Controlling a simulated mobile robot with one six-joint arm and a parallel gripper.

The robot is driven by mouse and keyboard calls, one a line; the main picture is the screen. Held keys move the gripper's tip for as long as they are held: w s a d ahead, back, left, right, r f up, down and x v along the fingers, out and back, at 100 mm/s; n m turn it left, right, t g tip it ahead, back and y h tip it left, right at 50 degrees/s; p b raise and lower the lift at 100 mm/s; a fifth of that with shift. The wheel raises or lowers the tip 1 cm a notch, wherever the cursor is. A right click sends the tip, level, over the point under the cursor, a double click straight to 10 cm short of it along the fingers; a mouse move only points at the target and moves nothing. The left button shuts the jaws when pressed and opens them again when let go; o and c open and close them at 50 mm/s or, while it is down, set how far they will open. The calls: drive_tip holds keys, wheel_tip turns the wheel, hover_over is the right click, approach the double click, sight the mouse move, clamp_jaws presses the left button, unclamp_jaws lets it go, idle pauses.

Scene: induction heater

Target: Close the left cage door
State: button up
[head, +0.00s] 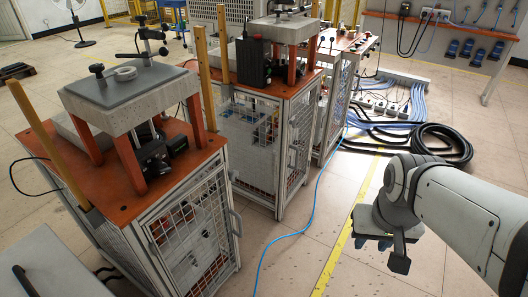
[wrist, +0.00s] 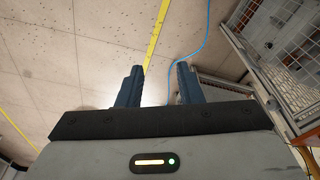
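The left cage (head: 110,215) is a metal-framed cabinet with an orange top at the left of the head view. Its wire-mesh door (head: 192,235) is on the side facing the lower right, with a grey handle (head: 237,222) at its right edge. I cannot tell from this angle how far the door stands from its frame. My gripper (head: 372,243) is to the right of the cage, over the floor and apart from the door. In the wrist view, its two dark blue fingers (wrist: 159,72) are apart with only floor between them. A mesh panel (wrist: 268,25) shows at the right.
A second cage (head: 260,150) with its own mesh door stands behind the left one. A blue cable (head: 312,205) and a yellow line (head: 345,235) cross the floor between the cages and my arm. Black hoses (head: 440,140) lie farther back. The floor around my gripper is mostly clear.

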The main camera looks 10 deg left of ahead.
sight(240, 226)
drive_tip(key=w+d+f+n+t+b, duration=0.25)
drive_tip(key=w+f, duration=0.25)
drive_tip(key=w, duration=0.6)
drive_tip(key=w+a+f+n+t+y+b, duration=0.1)
drive_tip(key=w+a+f+n+t+b, duration=0.1)
drive_tip(key=w+a+f, duration=0.3)
drive_tip(key=w+a+f+n+t+y+b, duration=0.1)
drive_tip(key=w+a+f+b, duration=0.1)
drive_tip(key=w+f, duration=0.35)
drive_tip(key=w+a+f+n+t+y+b, duration=0.1)
drive_tip(key=w+a+f+n+t+b, duration=0.15)
drive_tip(key=w, duration=0.55)
drive_tip(key=w+a+f+n+y+b, duration=0.35)
drive_tip(key=a+f+y, duration=0.25)
drive_tip(key=a+f, duration=0.5)
drive_tip(key=s+a+f+n+g+y+b, duration=0.3)
drive_tip(key=s+a+f+g+y+b, duration=0.2)
drive_tip(key=s+a+f+y, duration=0.45)
drive_tip(key=shift+h, duration=0.65)
drive_tip(key=w+a, duration=0.1)
drive_tip(key=a, duration=0.1)
drive_tip(key=w+a+f+b, duration=0.1)
drive_tip(key=a, duration=0.2)
drive_tip(key=w+a, duration=0.1)
drive_tip(key=a, duration=0.1)
drive_tip(key=shift+w+a+f, duration=0.2)
drive_tip(key=shift+w+f, duration=0.1)
drive_tip(key=shift+w, duration=0.05)
drive_tip(key=shift+c, duration=0.5)
